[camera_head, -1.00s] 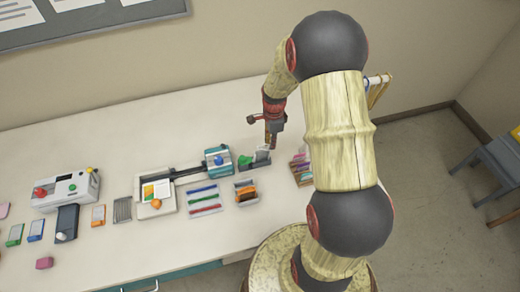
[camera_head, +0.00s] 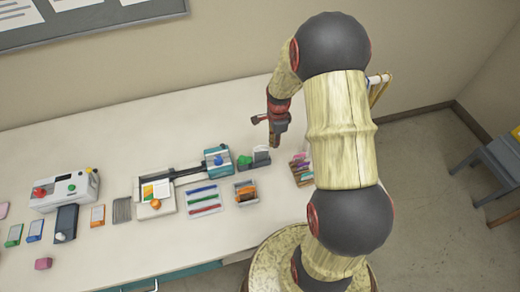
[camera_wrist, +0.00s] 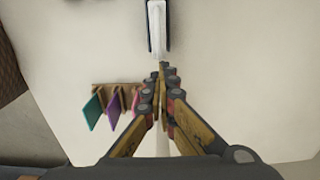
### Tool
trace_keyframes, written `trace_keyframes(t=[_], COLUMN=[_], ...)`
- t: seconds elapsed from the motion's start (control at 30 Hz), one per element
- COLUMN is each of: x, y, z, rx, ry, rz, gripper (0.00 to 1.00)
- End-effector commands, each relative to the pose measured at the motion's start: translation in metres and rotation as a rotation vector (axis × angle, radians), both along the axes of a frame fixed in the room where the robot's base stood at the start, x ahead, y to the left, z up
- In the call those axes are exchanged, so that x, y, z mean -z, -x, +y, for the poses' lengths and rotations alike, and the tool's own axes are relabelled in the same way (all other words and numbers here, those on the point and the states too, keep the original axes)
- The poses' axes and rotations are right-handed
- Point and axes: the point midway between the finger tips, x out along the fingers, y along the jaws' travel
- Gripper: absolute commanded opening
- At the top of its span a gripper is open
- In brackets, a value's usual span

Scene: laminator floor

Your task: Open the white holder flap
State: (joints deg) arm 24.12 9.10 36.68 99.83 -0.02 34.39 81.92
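The white flap (camera_head: 261,150) sits on a small dark holder (camera_head: 262,162) near the right end of the table, right of a green knob. In the wrist view the flap (camera_wrist: 157,27) is a narrow white strip with a dark blue holder edge (camera_wrist: 146,35) around it, at the top of the picture. My gripper (camera_head: 275,145) is just right of the holder in the head view. In the wrist view my gripper (camera_wrist: 164,72) has its fingertips together with nothing seen between them, just below the flap's near end. I cannot tell whether they touch it.
A wooden rack (camera_wrist: 117,90) with coloured cards stands left of my fingers in the wrist view. A teal-ended device (camera_head: 217,160), a pen tray (camera_head: 204,199) and an orange-filled box (camera_head: 246,193) lie to the left. The table behind the holder is clear.

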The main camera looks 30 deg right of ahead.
Motion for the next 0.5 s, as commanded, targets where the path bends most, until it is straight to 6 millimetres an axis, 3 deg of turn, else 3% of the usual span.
trace_keyframes(t=[0.5], x=[0.007], y=[0.0016], z=[-0.0061], rx=[0.001], ry=[0.0], rz=[0.0], gripper=[0.0])
